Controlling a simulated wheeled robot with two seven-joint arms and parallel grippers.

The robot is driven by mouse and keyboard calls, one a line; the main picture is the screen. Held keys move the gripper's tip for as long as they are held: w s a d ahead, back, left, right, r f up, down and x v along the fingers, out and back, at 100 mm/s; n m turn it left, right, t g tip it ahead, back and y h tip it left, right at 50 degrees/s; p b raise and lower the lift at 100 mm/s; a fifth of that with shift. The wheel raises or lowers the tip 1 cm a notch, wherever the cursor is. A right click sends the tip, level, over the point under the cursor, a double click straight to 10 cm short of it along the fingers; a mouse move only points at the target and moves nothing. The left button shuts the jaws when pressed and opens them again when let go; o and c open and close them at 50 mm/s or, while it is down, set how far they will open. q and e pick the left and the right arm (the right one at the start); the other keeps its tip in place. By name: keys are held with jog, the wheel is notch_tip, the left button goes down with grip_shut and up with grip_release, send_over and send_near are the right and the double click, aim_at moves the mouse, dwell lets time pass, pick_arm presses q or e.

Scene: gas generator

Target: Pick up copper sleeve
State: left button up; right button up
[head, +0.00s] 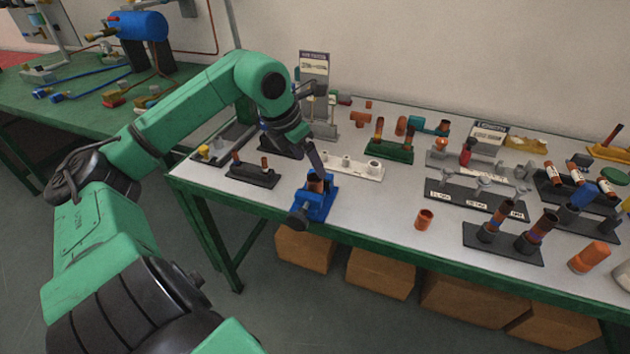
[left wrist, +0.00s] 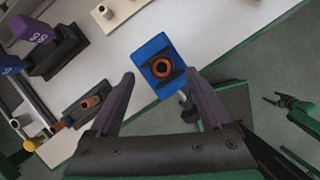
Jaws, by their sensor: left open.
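A copper sleeve (head: 316,183) stands upright in a blue vise-like holder (head: 324,207) near the table's front edge. From above, its round copper rim (left wrist: 162,68) shows in the left wrist view, seated between dark jaws in the blue holder (left wrist: 150,50). A second short copper sleeve (head: 425,219) stands loose on the table to the right. My left gripper (head: 317,160) is just above the blue holder, pointing down. In the left wrist view its open fingers (left wrist: 160,74) lie on either side of the sleeve, with nothing held. Its finger tips are partly hidden in the head view.
A dark block (head: 252,175) with copper pegs lies left of the holder, and a white rack (head: 352,166) behind it. A dark stand (head: 503,244) with copper-topped posts is to the right. A small green arm with dark claws (left wrist: 275,102), probably my right, shows over the floor.

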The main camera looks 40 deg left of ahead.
aim_at(313, 174)
pick_arm(q)
jog(key=x, duration=0.1)
jog(key=p+x, duration=0.1)
jog(key=x, duration=0.2)
jog(key=shift+s+d+f+p, duration=0.15)
jog(key=shift+f+p, duration=0.15)
jog(key=shift+f, duration=0.3)
grip_shut()
pick_arm(e)
jog(key=shift+w+a+r, duration=0.6)
jog(key=shift+w+r, duration=0.1)
jog(key=shift+r, duration=0.15)
